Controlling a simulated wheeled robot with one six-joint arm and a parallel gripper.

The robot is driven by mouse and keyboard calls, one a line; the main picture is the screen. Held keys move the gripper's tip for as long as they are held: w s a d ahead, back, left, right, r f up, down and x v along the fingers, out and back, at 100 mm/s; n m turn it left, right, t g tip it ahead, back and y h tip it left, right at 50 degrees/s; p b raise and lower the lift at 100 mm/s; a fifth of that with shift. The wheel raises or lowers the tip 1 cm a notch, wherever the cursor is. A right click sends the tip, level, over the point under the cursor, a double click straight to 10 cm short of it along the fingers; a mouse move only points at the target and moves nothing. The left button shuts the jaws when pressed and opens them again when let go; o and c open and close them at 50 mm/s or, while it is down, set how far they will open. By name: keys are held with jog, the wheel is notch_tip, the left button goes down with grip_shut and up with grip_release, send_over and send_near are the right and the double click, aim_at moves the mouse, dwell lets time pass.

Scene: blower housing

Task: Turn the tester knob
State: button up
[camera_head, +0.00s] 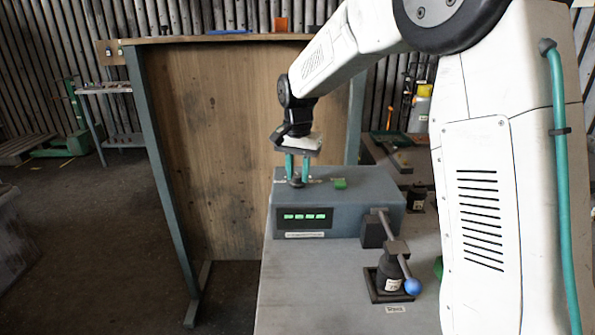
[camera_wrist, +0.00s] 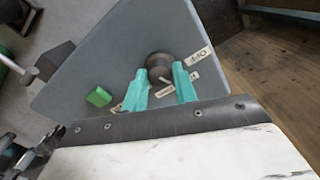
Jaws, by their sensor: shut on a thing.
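The tester is a grey-blue box (camera_head: 345,220) with a lit green display (camera_head: 304,217), standing on a grey bench. Its dark round knob (camera_head: 295,182) is on the top face, near the left end. My gripper (camera_head: 297,178) points down from above, with its two teal fingers on either side of the knob, shut on it. In the wrist view the knob (camera_wrist: 158,63) sits between the fingertips, and its lower part is partly hidden by them. Small white labels (camera_wrist: 198,57) lie around the knob. A green button (camera_wrist: 98,97) is on the same face.
Yellow and orange items (camera_head: 420,105) stand at the back right.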

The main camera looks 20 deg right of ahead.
aim_at(298, 174)
jog(key=o, duration=1)
jog(key=shift+r, duration=0.15)
notch_tip(298, 174, up, 8)
jog(key=shift+f, duration=0.2)
